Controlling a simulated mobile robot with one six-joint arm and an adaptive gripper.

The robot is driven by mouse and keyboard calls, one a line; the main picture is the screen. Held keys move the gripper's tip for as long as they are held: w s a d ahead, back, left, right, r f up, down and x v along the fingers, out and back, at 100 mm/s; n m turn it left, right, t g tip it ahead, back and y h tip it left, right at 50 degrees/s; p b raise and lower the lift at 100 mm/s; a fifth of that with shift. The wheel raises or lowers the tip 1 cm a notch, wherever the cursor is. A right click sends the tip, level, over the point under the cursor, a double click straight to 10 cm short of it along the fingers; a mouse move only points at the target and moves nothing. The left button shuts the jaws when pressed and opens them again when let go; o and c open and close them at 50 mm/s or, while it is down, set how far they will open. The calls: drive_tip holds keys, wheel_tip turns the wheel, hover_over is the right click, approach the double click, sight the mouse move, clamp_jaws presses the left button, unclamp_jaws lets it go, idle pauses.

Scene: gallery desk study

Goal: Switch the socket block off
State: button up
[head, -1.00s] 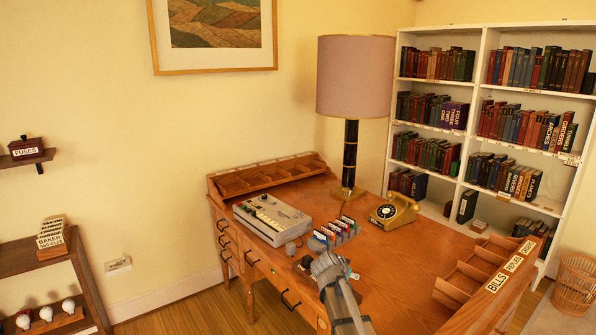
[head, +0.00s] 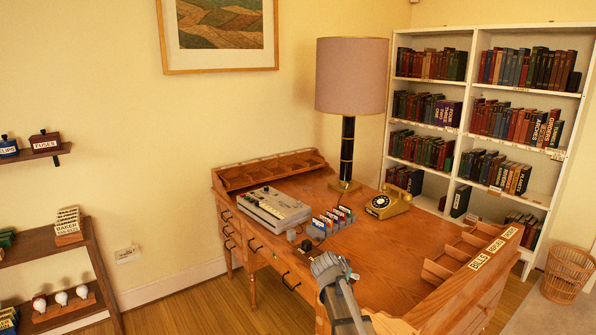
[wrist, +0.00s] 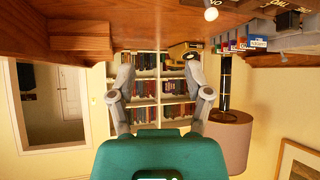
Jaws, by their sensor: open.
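A small white socket block (head: 127,254) is on the cream wall, low down, left of the desk and just above the skirting board in the head view. It is too small to tell the position of any switch. My gripper (wrist: 159,68) shows in the wrist view with its two grey fingers apart and nothing between them. In the head view my arm's end is over the front of the desk, well to the right of the socket block, and its fingertips cannot be made out there.
The wooden desk (head: 375,258) holds a grey machine (head: 273,208), a lamp (head: 351,75), a gold telephone (head: 388,203) and a pigeonhole rack (head: 480,252). A dark shelf unit (head: 90,255) stands left of the socket block. Open floor (head: 190,310) lies between shelf unit and desk.

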drive_tip(key=s+f+n+g+y+b, duration=0.25)
drive_tip(key=s+f, duration=0.35)
drive_tip(key=s, duration=0.3)
drive_tip(key=s+d+f+n+g+y+b, duration=0.1)
drive_tip(key=s+f+n+g+y+b, duration=0.25)
drive_tip(key=s, duration=0.55)
drive_tip(key=s+f+n+g+b, duration=0.15)
drive_tip(key=s+f+b, duration=0.25)
drive_tip(key=s+f, duration=0.45)
wheel_tip(320, 180, up, 15)
drive_tip(key=p, duration=1.3)
drive_tip(key=shift+s+m, duration=0.35)
drive_tip(key=shift+s, duration=0.1)
